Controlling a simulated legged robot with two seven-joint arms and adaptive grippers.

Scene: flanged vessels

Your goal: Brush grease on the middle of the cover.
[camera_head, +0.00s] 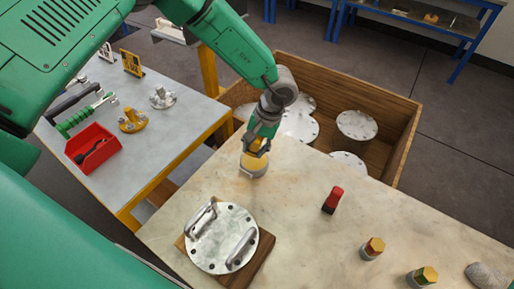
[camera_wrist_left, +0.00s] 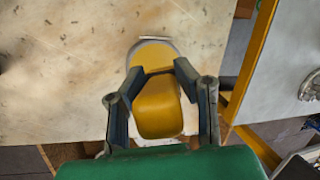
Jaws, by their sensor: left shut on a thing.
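The cover (camera_head: 220,252) is a round grey metal disc with bolt holes around its rim and two bar handles. It lies on a brown wooden board (camera_head: 262,254) at the near left of the pale worktop. My left gripper (camera_head: 258,146) is shut on a yellow brush handle (camera_wrist_left: 158,105) above the worktop's far left edge, beyond the cover and apart from it. Below the handle is a round yellowish thing with a grey rim (camera_wrist_left: 152,50); it also shows in the head view (camera_head: 254,166). Bristles are hidden. My right gripper is not in view.
A red-and-black object (camera_head: 333,200) and two small banded containers (camera_head: 372,249) (camera_head: 422,277) stand on the right of the worktop. A wooden crate (camera_head: 404,142) with metal discs lies beyond. A side table (camera_head: 181,134) holds a red bin (camera_head: 93,150) and fittings. The worktop's middle is clear.

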